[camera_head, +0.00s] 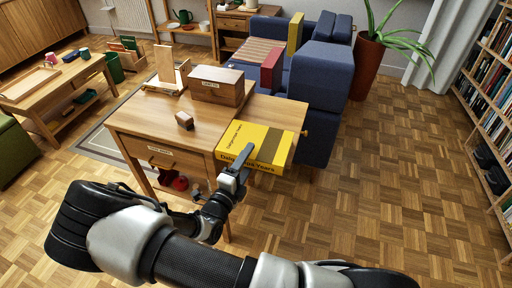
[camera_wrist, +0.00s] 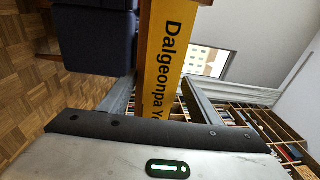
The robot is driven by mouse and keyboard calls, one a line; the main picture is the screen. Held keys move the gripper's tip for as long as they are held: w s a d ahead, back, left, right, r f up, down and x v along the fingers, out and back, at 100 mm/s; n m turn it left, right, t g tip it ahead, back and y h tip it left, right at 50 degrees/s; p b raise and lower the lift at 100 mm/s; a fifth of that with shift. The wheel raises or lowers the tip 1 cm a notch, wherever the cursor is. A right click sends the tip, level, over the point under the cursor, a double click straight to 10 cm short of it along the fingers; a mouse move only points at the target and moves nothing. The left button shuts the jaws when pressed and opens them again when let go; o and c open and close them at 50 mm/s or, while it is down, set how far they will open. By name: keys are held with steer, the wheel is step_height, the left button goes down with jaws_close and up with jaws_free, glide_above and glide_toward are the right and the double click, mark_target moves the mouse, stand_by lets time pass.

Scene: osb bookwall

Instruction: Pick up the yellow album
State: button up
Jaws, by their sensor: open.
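The yellow album (camera_head: 273,141) lies flat on the near right part of the wooden desk, its spine facing me with black lettering. In the wrist view its yellow spine (camera_wrist: 162,60) runs down between the two fingers, reading "Dalgeonpa Y...". My gripper (camera_head: 240,162) is at the album's near edge in the head view. It is open, with one finger on each side of the spine in the wrist view. Whether either finger touches the album I cannot tell.
A blue sofa (camera_head: 318,85) stands close behind the desk. A bookcase (camera_head: 488,90) is at the far right. The parquet floor right of the desk is clear.

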jaws_close()
steer(key=shift+r, duration=0.15)
